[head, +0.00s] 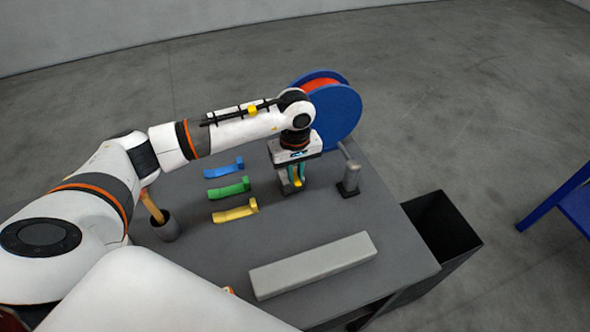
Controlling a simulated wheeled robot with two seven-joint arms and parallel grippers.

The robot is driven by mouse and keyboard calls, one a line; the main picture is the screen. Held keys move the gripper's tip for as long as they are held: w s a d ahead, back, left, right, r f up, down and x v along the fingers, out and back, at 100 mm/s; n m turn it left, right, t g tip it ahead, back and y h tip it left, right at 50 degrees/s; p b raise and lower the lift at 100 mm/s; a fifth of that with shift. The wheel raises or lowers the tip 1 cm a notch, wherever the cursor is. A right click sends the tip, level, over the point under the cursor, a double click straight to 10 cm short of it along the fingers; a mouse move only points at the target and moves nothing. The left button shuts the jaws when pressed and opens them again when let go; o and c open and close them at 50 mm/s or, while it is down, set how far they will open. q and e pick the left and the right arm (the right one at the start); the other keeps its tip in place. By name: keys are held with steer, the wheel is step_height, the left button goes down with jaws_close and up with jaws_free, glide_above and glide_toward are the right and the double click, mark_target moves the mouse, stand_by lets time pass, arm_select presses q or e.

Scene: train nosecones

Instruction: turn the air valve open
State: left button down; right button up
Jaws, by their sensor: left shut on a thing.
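A small grey block (285,188) stands on the table just beside and under the fingers and looks like the valve body. The gripper hides much of both, so I cannot tell how far the handle is turned. My right gripper is not in view.
Blue (224,168), green (230,187) and yellow (235,211) handle-shaped pieces lie left of the gripper. A grey bar (313,265) lies in front. A black bin (462,246) stands beside the table.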

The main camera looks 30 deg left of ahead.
arm_select(q)
steer(key=shift+w+d+f+n+b, duration=0.15)
steer(key=shift+w+n+b, duration=0.1)
steer(key=shift+n+b, duration=0.85)
steer(key=n+b, duration=0.2)
steer(key=shift+w+d+b, duration=0.15)
steer(key=shift+w+b, duration=0.15)
steer(key=shift+w, duration=0.05)
steer(key=n+b, duration=0.1)
steer(key=n, duration=0.1)
steer(key=w+n+b, duration=0.1)
steer(key=n+b, duration=0.1)
steer(key=shift+n, duration=0.4)
steer(key=n+b, duration=0.1)
steer(key=n, duration=0.1)
steer(key=w+n+b, duration=0.1)
steer(key=n, duration=0.1)
steer(key=shift+w+n+b, duration=0.1)
steer(key=shift+n+b, duration=0.2)
steer(key=shift+b, duration=0.1)
steer(key=shift+w+a+r+n+b, duration=0.15)
steer(key=shift+n+b, duration=0.1)
steer(key=shift+n, duration=0.3)
steer(key=shift+w+a+r+n+b, duration=0.1)
steer(key=shift+n+b, duration=0.1)
steer(key=shift+n, duration=0.35)
steer(key=shift+w+a+n+b, duration=0.2)
steer(key=shift+n+b, duration=0.1)
steer(key=shift+n, duration=0.8)
